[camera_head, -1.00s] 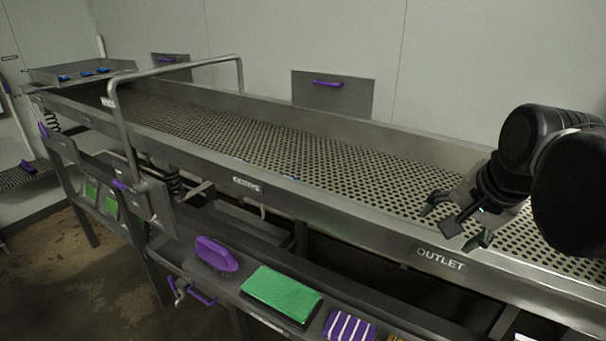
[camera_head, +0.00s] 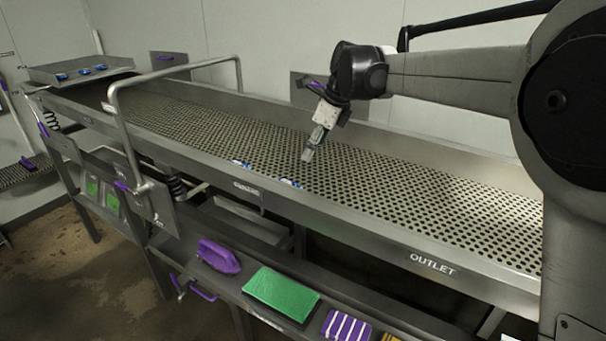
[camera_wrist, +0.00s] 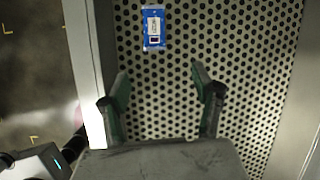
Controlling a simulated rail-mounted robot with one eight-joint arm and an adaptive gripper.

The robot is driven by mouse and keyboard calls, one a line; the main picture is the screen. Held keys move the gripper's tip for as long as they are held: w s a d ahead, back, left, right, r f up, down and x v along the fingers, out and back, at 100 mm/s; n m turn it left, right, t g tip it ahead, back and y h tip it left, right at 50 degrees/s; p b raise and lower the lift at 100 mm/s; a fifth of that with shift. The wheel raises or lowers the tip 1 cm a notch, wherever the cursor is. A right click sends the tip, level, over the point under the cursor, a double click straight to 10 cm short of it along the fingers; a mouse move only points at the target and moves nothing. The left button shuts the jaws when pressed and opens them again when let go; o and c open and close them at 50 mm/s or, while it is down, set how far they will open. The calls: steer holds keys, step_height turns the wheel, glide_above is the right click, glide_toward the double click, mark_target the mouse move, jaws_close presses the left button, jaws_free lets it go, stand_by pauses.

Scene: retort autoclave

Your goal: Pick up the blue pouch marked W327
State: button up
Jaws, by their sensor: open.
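Two small blue-and-white pouches, a left one (camera_head: 240,163) and a right one (camera_head: 291,183), lie on the perforated bed along its near wall in the head view. The wrist view shows one blue pouch (camera_wrist: 153,28) with a white label, flat on the bed ahead of the fingers. Its marking is too small to read, and I cannot tell which of the two it is. My gripper (camera_head: 308,154) points down above the bed, close to the right pouch. In the wrist view my gripper (camera_wrist: 161,82) is open and empty, its fingers apart and short of the pouch.
The long perforated bed (camera_head: 400,195) has raised walls; its right part is clear. A metal tray (camera_head: 120,66) with several blue pouches stands at the far left end. A hoop rail (camera_head: 125,130) rises left. A lower shelf holds a purple brush (camera_head: 218,256) and green pad (camera_head: 282,292).

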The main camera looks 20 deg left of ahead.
steer(key=w+a+f+m, duration=0.1)
steer(key=a, duration=0.3)
steer(key=p, duration=0.2)
glide_above(285, 180)
steer(key=s+d, duration=0.1)
steer(key=d, duration=0.1)
steer(key=shift+m+g, duration=0.3)
step_height(285, 180, down, 8)
steer(key=shift+d+f, duration=0.1)
steer(key=shift+f, duration=0.05)
steer(key=shift+s+p+x, duration=0.15)
steer(key=shift+p+x, duration=0.2)
steer(key=shift+x, duration=1)
steer(key=shift+s+p+x, duration=0.1)
steer(key=shift+p+x, duration=0.2)
steer(key=shift+x, duration=1.05)
steer(key=c, duration=1.2)
steer(key=shift+c, duration=0.2)
